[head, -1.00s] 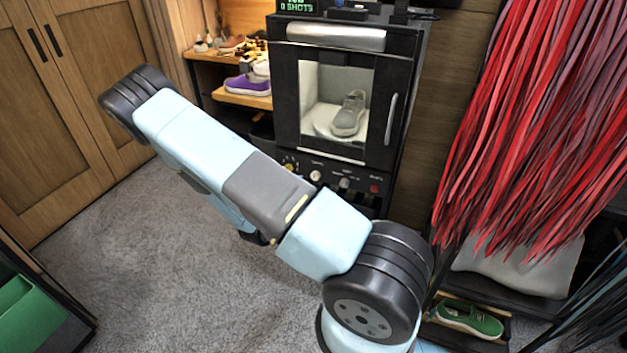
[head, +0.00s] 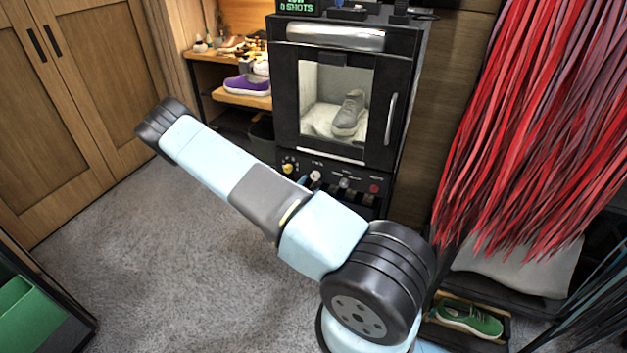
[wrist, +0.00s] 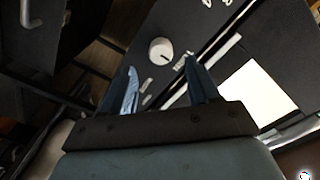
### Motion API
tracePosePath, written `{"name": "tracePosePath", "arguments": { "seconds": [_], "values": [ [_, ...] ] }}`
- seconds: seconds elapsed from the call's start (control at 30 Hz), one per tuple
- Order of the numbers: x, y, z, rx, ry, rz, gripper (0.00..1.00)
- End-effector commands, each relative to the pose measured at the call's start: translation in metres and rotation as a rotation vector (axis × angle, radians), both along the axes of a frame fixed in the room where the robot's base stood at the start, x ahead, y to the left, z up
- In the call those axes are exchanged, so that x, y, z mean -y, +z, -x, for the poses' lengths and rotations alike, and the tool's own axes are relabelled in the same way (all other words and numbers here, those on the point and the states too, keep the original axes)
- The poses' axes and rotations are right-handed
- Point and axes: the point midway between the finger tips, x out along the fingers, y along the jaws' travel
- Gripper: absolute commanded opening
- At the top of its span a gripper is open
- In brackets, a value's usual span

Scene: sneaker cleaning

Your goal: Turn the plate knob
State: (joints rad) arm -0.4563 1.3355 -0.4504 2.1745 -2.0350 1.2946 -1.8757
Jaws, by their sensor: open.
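A white round knob (wrist: 160,51) with a dark mark shows in the wrist view, just beyond the fingertips and between their lines. My gripper (wrist: 161,68) is open and empty, with its two blue fingers apart on either side. In the head view a white knob (head: 315,175) sits on the black panel below the cabinet window, beside a yellow knob (head: 289,167). The panel labels are too small to read. A blue fingertip shows near the white knob, and my arm hides the rest of the gripper. A grey sneaker (head: 348,115) stands on a white surface inside the cabinet.
A grey knob (head: 344,183) and a red button (head: 374,188) are farther right on the panel. Shelves with a purple shoe (head: 246,86) stand to the left. Red strands (head: 530,120) hang at the right. The carpet (head: 150,270) at left is clear.

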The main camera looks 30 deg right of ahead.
Motion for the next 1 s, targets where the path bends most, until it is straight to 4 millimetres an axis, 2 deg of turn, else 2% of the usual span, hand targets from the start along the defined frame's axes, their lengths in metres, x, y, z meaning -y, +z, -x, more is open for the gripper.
{"name": "tracePosePath", "arguments": {
  "seconds": [0.1, 0.33, 0.77, 1.0],
  "values": [
    [0.017, 0.0, -0.012, 0.002, -0.003, 0.001, 0.6],
    [0.038, 0.0, -0.03, 0.001, -0.001, -0.002, 0.6],
    [0.045, 0.0, -0.035, 0.0, 0.0, 0.0, 0.6],
    [0.044, 0.0, -0.035, 0.0, 0.0, 0.0, 0.39]
  ]
}}
